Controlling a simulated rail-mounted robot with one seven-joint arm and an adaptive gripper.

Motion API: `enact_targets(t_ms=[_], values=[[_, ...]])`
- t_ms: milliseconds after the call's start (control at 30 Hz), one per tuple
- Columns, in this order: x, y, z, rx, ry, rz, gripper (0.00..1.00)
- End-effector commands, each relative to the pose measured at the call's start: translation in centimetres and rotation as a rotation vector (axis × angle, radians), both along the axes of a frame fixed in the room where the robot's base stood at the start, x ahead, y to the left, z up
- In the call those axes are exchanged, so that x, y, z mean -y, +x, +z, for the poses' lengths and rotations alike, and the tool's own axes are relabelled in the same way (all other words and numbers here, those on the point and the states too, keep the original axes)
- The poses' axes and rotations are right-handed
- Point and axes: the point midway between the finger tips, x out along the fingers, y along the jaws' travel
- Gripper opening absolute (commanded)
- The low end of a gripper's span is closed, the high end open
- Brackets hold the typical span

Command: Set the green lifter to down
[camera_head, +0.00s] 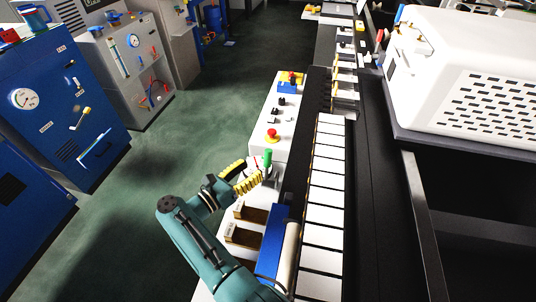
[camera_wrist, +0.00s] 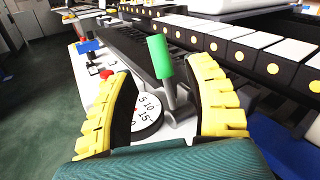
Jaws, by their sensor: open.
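The green lifter (camera_wrist: 160,58) is a lever with a green cylindrical grip on a grey metal stem. In the wrist view it stands up, leaning a little to the left, between the two yellow-padded fingers of my gripper (camera_wrist: 165,105). The fingers are apart, and the right one is closer to the lever. I see no clear contact. In the head view the green grip (camera_head: 267,158) shows just beyond the tip of my gripper (camera_head: 252,178), above the white panel (camera_head: 258,142).
A numbered white dial (camera_wrist: 146,113) sits left of the lever's base. A red button (camera_head: 272,135) and a blue-based switch (camera_head: 288,87) are farther along the panel. A row of white blocks (camera_head: 325,187) runs to the right. Blue cabinets (camera_head: 60,110) stand left across open green floor.

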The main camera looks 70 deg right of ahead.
Motion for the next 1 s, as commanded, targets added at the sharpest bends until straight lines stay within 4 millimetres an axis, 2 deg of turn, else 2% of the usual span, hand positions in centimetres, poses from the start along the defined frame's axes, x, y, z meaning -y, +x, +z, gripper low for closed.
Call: enact_targets(t_ms=[100, 300, 433, 700, 933, 1000], values=[[2.8, -1.2, 0.0, -0.001, 0.001, -0.004, 0.52], [6.1, -2.4, -0.1, -0.001, 0.000, -0.001, 0.52], [7.0, -2.7, -0.1, 0.000, 0.000, 0.000, 0.52], [7.1, -2.7, -0.1, 0.000, 0.000, 0.001, 0.51], [7.1, -2.7, -0.1, 0.000, 0.000, 0.001, 0.07], [7.1, -2.7, -0.1, -0.001, 0.001, 0.001, 0.00]])
